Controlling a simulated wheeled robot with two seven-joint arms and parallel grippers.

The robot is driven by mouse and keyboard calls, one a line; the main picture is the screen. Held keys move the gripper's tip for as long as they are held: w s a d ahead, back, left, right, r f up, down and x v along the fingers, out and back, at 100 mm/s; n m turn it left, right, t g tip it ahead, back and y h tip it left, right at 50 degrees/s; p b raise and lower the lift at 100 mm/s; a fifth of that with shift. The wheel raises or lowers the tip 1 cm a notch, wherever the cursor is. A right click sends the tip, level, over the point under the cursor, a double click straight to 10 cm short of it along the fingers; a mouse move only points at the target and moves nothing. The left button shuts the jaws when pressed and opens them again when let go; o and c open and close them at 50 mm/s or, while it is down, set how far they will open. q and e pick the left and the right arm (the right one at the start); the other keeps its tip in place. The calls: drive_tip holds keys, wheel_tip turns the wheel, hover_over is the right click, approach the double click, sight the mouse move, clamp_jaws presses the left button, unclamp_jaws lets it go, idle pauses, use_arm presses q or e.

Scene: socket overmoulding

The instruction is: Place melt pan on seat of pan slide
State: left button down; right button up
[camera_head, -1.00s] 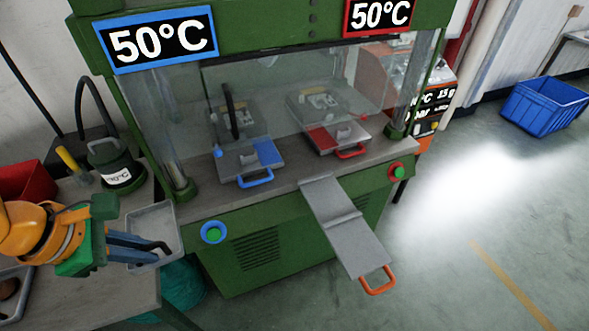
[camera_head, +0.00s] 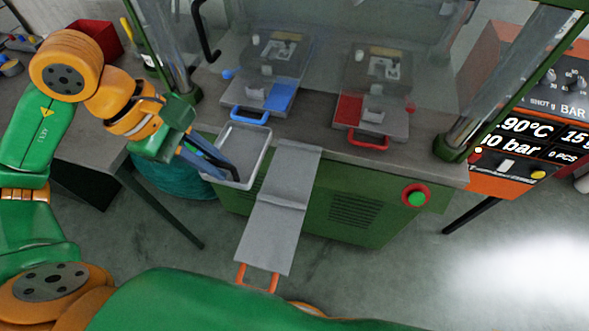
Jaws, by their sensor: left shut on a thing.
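The melt pan (camera_head: 242,148), a grey rectangular tray with a raised rim, is held in the air in front of the green press. My left gripper (camera_head: 222,168) is shut on its near left side. The pan looks empty, though the fingers cover part of it. The pan slide (camera_head: 268,235) is a long grey metal plate with a step across it and an orange handle (camera_head: 257,277) at its near end. It juts out from the press, just right of the pan. The pan appears apart from the slide; the exact gap is unclear. My right gripper is not in view.
On the press bed (camera_head: 320,133) sit a blue-handled mould (camera_head: 262,92) and a red-handled mould (camera_head: 370,108), behind clear guards. A red-ringed green button (camera_head: 415,197) is on the press front. A workbench (camera_head: 75,130) stands at left; a teal bin (camera_head: 170,180) is below.

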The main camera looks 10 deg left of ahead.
sight(256, 166)
use_arm(q)
drive_tip(key=w+d, duration=0.1)
drive_tip(key=w+d+f+p, duration=0.1)
drive_tip(key=d, duration=0.1)
drive_tip(key=w+d+f, duration=0.1)
drive_tip(key=shift+d+f+p, duration=0.15)
drive_tip(key=shift+d+p, duration=0.15)
drive_tip(key=shift+d, duration=0.05)
drive_tip(key=d+f, duration=0.1)
drive_tip(key=w+d+f, duration=0.1)
drive_tip(key=f, duration=0.1)
drive_tip(key=w+d+f, duration=0.1)
drive_tip(key=f, duration=0.1)
drive_tip(key=shift+d, duration=0.2)
wheel_tip(256, 166, down, 4)
drive_tip(key=shift+w+d+r+p, duration=0.15)
drive_tip(key=shift+p, duration=0.6)
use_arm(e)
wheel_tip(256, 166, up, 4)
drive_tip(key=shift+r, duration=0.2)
use_arm(q)
drive_tip(key=c, duration=0.9)
unclamp_jaws()
drive_tip(key=v, duration=1.2)
drive_tip(key=shift+b, duration=0.35)
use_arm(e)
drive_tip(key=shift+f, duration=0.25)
